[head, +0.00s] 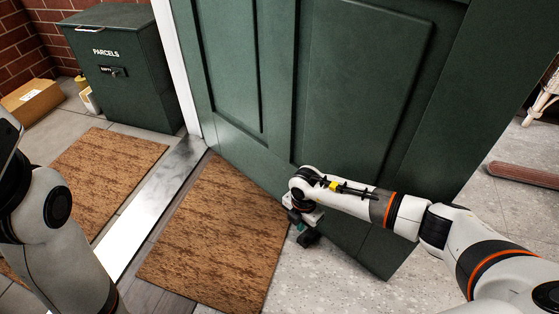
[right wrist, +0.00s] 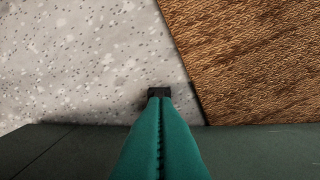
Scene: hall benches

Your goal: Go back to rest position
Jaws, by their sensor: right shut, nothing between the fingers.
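My right arm reaches in from the right in the head view, in front of the green door (head: 355,90). My right gripper (head: 306,233) points down beside the lower part of the door, partly hidden by its own wrist. In the right wrist view its teal fingers (right wrist: 159,95) are pressed together with nothing between them. A dark strip that looks like the door (right wrist: 255,150) lies along the bottom of that view. Whether the gripper touches the door I cannot tell. Part of my left arm shows at the left edge of the head view; its gripper is out of view.
The door stands ajar beside a brown mat (head: 215,240). A metal threshold (head: 150,205) separates it from another mat (head: 105,170). A green parcel box (head: 125,85), a cardboard parcel (head: 30,103) and a stool (head: 545,100) stand farther off. Speckled floor lies right of the door.

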